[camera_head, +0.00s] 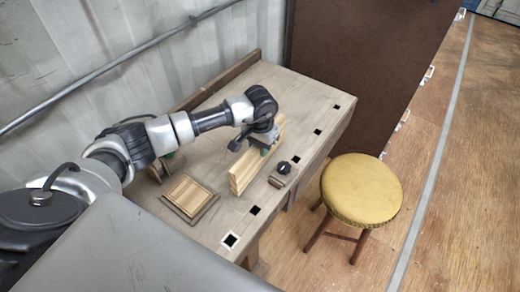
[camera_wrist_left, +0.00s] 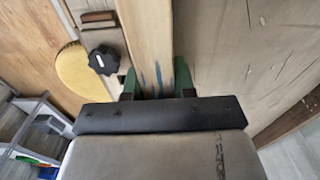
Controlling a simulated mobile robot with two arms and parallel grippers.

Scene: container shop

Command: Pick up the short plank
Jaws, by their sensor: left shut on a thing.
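The short plank (camera_head: 243,171) is a pale wooden board standing on its long edge on the workbench (camera_head: 226,228) in the head view. My left gripper (camera_head: 265,149) reaches down onto the plank's far part and is shut on it. In the left wrist view the plank (camera_wrist_left: 148,38) runs up from between the green fingers of the gripper (camera_wrist_left: 157,85), with blue marks on it near them. I cannot tell whether the plank touches the bench top. My right gripper is not in view.
A square wooden panel (camera_head: 188,195) lies on the bench left of the plank. A black-knobbed clamp (camera_head: 283,168) sits just right of it. A round yellow stool (camera_head: 361,188) stands right of the bench. A corrugated wall (camera_head: 130,40) rises behind.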

